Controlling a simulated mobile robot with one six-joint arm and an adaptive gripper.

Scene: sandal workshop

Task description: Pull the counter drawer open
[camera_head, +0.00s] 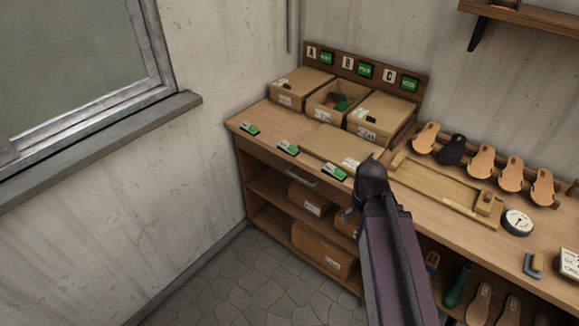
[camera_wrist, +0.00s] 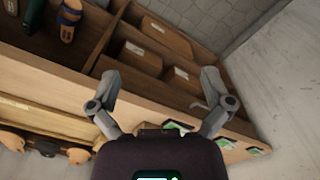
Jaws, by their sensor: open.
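The wooden counter (camera_head: 262,112) stands against the wall. My gripper (camera_head: 350,212) is to the right of the handle in the head view, partly hidden by my arm. In the wrist view my gripper (camera_wrist: 160,73) has its two fingers spread wide with nothing between them. They appear over the counter front and the open shelves. A pale bit beside the right finger may be the handle; I cannot tell whether they touch.
Cardboard boxes (camera_head: 302,88) and a flat carton (camera_head: 335,146) lie on the counter, with green-labelled tags along its front edge. Sandal soles (camera_head: 482,160) and a round gauge (camera_head: 517,222) are to the right. The floor (camera_head: 240,285) in front is clear.

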